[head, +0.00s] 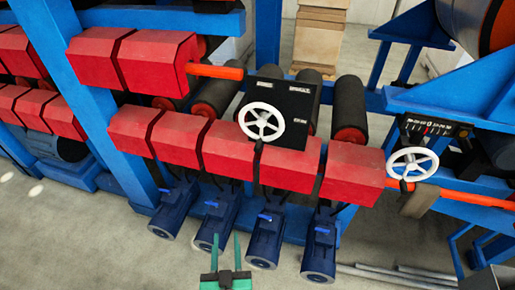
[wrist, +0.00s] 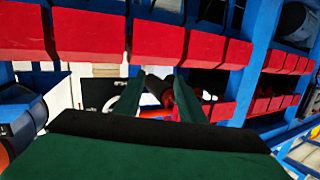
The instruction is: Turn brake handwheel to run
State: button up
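A white spoked handwheel (head: 261,121) stands in front of a black panel (head: 297,104) with small white labels, too small to read, in the head view. A second white handwheel (head: 412,163) is at the right, below a small dial plate (head: 436,128). I cannot tell by marking which one is the brake wheel. My green gripper (head: 227,236) is low in the head view, below and apart from both wheels. Its two fingers are spread with nothing visible between them. In the wrist view, the open gripper (wrist: 157,82) points toward the machine, with a partly hidden white curved shape behind the fingers.
Red block-shaped covers (head: 230,150) run across the machine, with several blue motors (head: 265,240) hanging below. A blue post (head: 105,110) rises at the left. An orange bar (head: 465,197) extends right. Pale floor (head: 120,255) is open at the lower left.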

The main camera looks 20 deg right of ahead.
jog(key=w+d+r+m+h, duration=0.25)
jog(key=w+d+r, duration=0.25)
jog(key=w+r, duration=0.25)
jog(key=m+h, duration=0.3)
jog(key=h, duration=0.1)
send_near(256, 151)
jog(key=shift+g, duration=0.4)
jog(key=x, duration=1.1)
jog(key=shift+r, duration=0.4)
grip_shut()
